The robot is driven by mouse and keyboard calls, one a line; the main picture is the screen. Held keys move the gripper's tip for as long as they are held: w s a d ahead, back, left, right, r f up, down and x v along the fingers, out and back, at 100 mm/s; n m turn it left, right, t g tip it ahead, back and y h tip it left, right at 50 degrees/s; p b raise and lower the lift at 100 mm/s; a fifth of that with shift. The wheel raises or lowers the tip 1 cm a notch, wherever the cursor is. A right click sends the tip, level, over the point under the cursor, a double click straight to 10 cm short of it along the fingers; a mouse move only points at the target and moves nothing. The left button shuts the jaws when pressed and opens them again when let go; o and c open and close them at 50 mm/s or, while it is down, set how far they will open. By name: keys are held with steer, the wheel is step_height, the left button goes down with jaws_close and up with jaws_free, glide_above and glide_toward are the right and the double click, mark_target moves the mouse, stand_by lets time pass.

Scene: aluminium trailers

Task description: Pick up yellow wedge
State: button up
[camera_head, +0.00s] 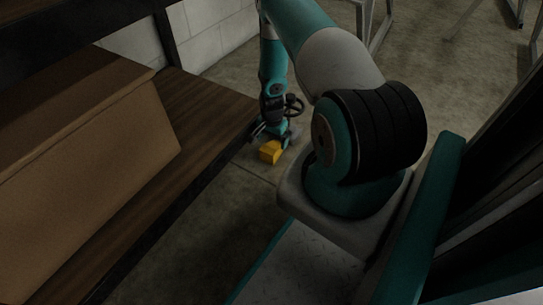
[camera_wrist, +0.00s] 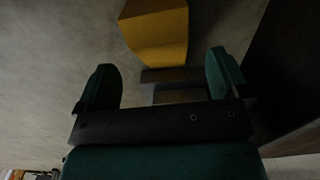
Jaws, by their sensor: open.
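The yellow wedge (camera_head: 270,151) lies on the concrete floor beside the wooden shelf's edge in the head view. In the wrist view the yellow wedge (camera_wrist: 157,35) is at the top, just beyond the fingertips and roughly between them, a little left of the middle of the gap. My gripper (camera_wrist: 165,75) is open with its two green fingers apart and nothing between them. In the head view my gripper (camera_head: 276,136) is low near the floor, right at the wedge. I cannot tell whether it touches the wedge.
A wooden shelf (camera_head: 212,108) carrying a large cardboard box (camera_head: 95,150) stands to the left. A dark surface (camera_wrist: 295,75) rises close to the right finger in the wrist view. A white block wall (camera_head: 215,30) stands behind.

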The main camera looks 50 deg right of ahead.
mark_target(272, 147)
steer(key=shift+d+f+b, duration=0.1)
steer(key=shift+f+b, duration=2.3)
steer(key=shift+f, duration=0.3)
steer(key=shift+r, duration=0.1)
steer(key=c, duration=1.1)
